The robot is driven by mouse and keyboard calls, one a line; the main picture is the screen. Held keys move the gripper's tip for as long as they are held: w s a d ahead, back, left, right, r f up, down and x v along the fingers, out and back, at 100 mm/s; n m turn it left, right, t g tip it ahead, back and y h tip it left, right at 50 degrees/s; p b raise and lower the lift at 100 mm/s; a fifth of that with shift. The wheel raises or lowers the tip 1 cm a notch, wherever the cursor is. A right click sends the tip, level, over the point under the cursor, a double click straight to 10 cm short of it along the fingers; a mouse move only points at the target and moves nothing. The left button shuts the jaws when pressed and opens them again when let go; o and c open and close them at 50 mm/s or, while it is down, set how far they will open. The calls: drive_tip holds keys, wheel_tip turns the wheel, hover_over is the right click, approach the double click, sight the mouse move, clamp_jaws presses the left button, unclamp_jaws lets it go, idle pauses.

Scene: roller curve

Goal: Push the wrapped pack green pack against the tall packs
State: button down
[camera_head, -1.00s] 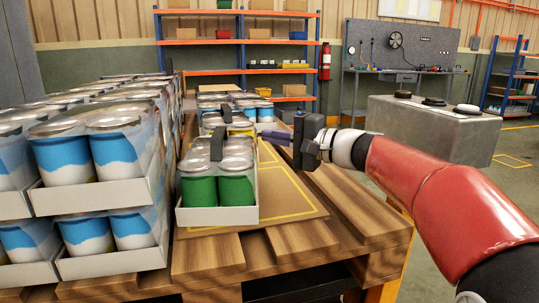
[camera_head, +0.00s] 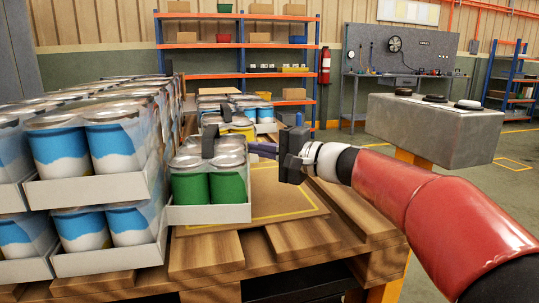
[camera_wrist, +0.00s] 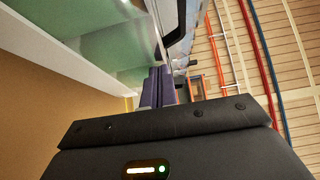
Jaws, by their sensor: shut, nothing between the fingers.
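The wrapped green pack (camera_head: 208,188) is a pale tray of green cans with silver lids on the pallet. The tall packs (camera_head: 85,165), stacked trays of blue and white cans, stand to its left. In the head view the green pack's left edge meets their right edge; I cannot tell if they touch. My gripper (camera_head: 263,150) is shut and empty at the green pack's right side, its fingers seemingly against it. In the wrist view the shut fingers (camera_wrist: 158,88) lie beside the green pack (camera_wrist: 110,40), whose far parts are hidden.
The brown board with yellow lines (camera_head: 285,195) is bare right of the green pack, on the wooden pallet (camera_head: 300,238). More can packs (camera_head: 240,126) stand behind. A grey block with round buttons (camera_head: 430,128) stands at right. Orange shelves (camera_head: 240,46) are at the back.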

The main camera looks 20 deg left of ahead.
sight(155, 96)
drive_tip(key=shift+s+a, duration=0.1)
drive_tip(key=shift+a, duration=0.05)
idle(0.3)
wheel_tip(155, 96, up, 16)
drive_tip(key=d+p, duration=0.1)
drive_tip(key=p, duration=0.2)
drive_tip(key=s+a, duration=0.3)
drive_tip(key=a, duration=0.3)
drive_tip(key=s+a, duration=0.4)
drive_tip(key=a, duration=0.2)
drive_tip(key=s+a+f, duration=0.1)
drive_tip(key=s+a, duration=0.2)
drive_tip(key=a, duration=0.3)
drive_tip(key=shift+s, duration=0.2)
